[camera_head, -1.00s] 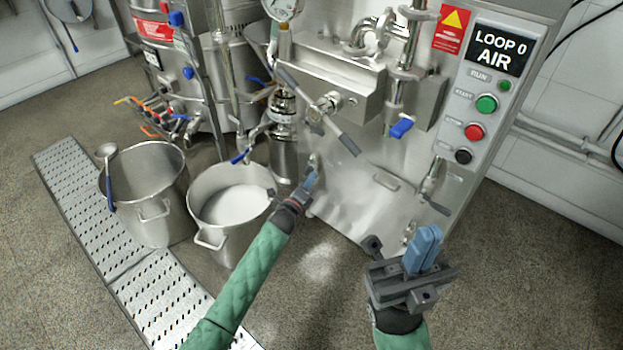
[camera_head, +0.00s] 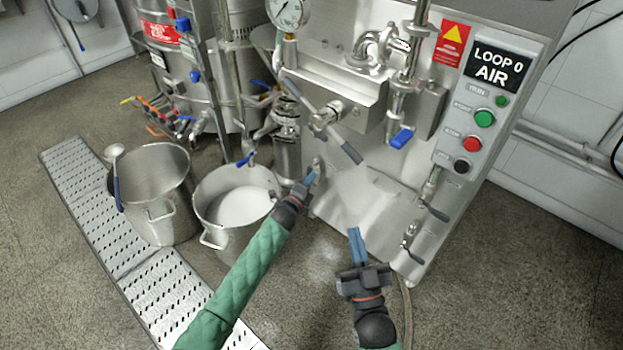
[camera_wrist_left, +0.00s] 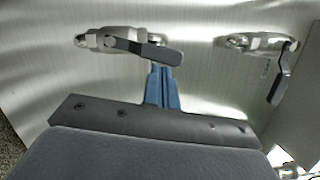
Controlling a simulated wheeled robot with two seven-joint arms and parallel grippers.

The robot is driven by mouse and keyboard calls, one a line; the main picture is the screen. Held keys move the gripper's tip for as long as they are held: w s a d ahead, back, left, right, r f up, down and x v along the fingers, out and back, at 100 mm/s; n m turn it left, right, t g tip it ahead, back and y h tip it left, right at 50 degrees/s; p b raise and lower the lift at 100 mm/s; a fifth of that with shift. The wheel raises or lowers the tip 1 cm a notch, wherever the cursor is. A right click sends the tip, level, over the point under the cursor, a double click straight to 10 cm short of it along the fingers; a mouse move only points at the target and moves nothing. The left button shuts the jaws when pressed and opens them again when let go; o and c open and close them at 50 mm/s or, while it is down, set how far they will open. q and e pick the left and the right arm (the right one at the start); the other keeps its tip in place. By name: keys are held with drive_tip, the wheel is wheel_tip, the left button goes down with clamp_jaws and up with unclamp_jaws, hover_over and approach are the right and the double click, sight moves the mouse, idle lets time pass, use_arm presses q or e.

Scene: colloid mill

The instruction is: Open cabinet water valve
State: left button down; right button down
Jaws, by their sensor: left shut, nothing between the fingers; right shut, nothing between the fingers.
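The steel cabinet (camera_head: 350,205) carries small valves with grey levers low on its face. In the left wrist view one valve (camera_wrist_left: 110,40) has its lever (camera_wrist_left: 150,50) lying nearly sideways, and another valve (camera_wrist_left: 255,42) has its lever (camera_wrist_left: 280,88) slanting downward. My left gripper (camera_head: 311,177) is shut and empty, close to the cabinet face. Its blue fingertips (camera_wrist_left: 161,75) appear just below the first lever; I cannot tell if they touch. My right gripper (camera_head: 355,235) is shut and empty, in front of the cabinet's lower part. No label shows which valve is for water.
Two more grey-levered valves (camera_head: 432,208) and (camera_head: 408,252) sit at the cabinet's right edge. Steel pots (camera_head: 160,215) and (camera_head: 235,205) stand left of my left arm.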

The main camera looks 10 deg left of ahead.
use_arm(q)
drive_tip(key=shift+w+a+r+n+p, duration=0.35)
drive_tip(key=shift+a+p, duration=0.15)
drive_tip(key=shift+p, duration=0.3)
use_arm(e)
wheel_tip(320, 180, down, 20)
drive_tip(key=s+a+g+h, duration=0.1)
drive_tip(key=g, duration=0.6)
drive_tip(key=shift+h, duration=0.3)
